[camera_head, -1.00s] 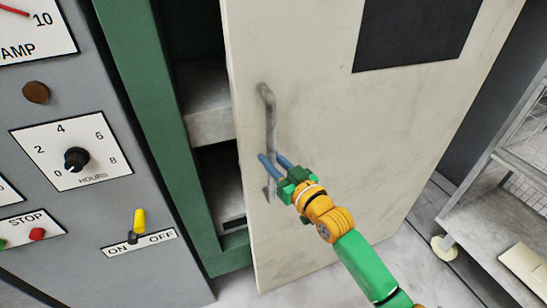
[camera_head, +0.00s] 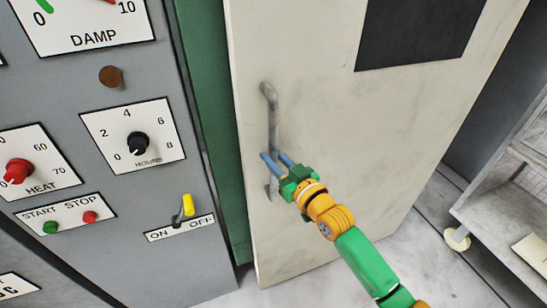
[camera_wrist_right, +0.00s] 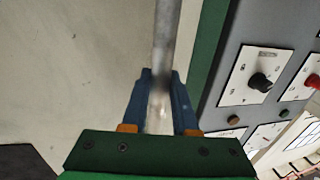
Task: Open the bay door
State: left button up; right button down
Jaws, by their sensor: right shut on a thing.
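The pale bay door (camera_head: 335,140) with a dark panel (camera_head: 420,30) fills the middle of the head view. Its long grey metal handle (camera_head: 271,110) runs upright near the door's left edge. My right gripper (camera_head: 272,156) is shut on the lower part of the handle, its blue fingers on either side of the bar. The right wrist view shows the handle (camera_wrist_right: 167,30) between the fingers (camera_wrist_right: 161,76). The door's left edge overlaps the green frame (camera_head: 212,130), and the bay's inside is hidden. My left gripper is not in view.
A grey control panel (camera_head: 120,225) with dials, buttons and a yellow-tipped ON/OFF switch (camera_head: 187,205) stands left of the door. A grey rack on castors (camera_head: 500,215) stands at the right. Some pale floor (camera_head: 410,240) shows between door and rack.

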jog(key=c, duration=0.8)
grip_release()
jog(key=shift+r, duration=0.3)
jog(key=shift+o, duration=0.6)
jog(key=shift+w+a+f, duration=0.1)
jog(key=shift+a+f, duration=0.05)
jog(key=shift+s+d+f, duration=0.1)
jog(key=shift+s+d, duration=0.2)
jog(key=shift+s, duration=0.15)
jog(key=v, duration=0.6)
jog(key=shift+b, duration=0.4)
